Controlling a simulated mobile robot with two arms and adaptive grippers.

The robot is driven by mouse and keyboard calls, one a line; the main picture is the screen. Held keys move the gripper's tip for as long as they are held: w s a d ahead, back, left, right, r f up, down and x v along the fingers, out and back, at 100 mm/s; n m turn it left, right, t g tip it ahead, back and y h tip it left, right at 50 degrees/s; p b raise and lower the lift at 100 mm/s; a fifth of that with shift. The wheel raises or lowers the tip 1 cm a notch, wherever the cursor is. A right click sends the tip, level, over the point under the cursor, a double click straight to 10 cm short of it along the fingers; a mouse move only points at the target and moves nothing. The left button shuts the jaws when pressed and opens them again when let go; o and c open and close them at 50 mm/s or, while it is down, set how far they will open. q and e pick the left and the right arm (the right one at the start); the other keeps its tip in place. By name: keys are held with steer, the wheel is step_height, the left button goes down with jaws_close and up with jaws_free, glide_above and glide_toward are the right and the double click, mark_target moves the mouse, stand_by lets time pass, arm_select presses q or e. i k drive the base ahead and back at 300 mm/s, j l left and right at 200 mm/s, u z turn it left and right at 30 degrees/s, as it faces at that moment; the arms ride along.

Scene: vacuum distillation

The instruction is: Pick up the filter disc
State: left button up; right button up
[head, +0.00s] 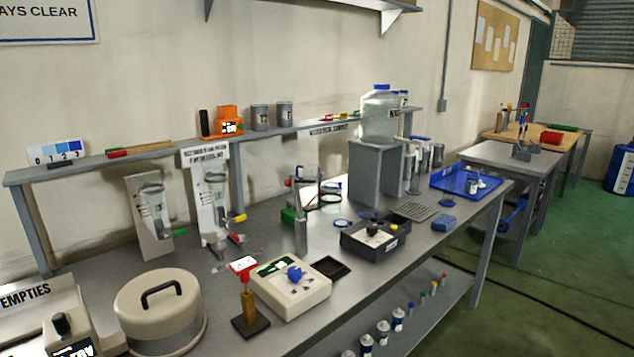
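I cannot pick out a filter disc with certainty. A small blue ring (343,223) lies flat on the workbench (215,297) near its middle. Another round piece with a blue rim (331,186) shows behind a grey post (301,222), partly hidden. Two glass vessels, one on a pale board (151,240) and one on a white board (216,232), stand at the back left of the bench. Neither of my grippers shows in the head view.
A round lidded pot (160,312) and a cream device with a blue knob (288,291) fill the front left. A black box (375,241), a blue tray (465,183) and a large clear jar (381,119) stand further right. A shelf (100,163) runs behind.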

mark_target(328, 184)
steer(key=l+u, duration=0.1)
steer(key=u, duration=0.35)
steer(key=i+l+u, duration=0.1)
steer(key=u, duration=0.35)
steer(key=l+u, duration=0.25)
steer(key=u, duration=0.2)
steer(key=l+u, duration=0.15)
steer(key=u, duration=0.3)
steer(key=l+u, duration=0.2)
steer(key=l, duration=0.25)
steer(key=k+l+u, duration=0.2)
steer(key=l, duration=0.2)
steer(key=k+l+u, duration=0.2)
steer(key=l, duration=0.2)
steer(key=l+u, duration=0.2)
steer(key=l, duration=0.25)
steer(key=k+l+u, duration=0.4)
steer(key=l, duration=0.25)
steer(key=k, duration=0.05)
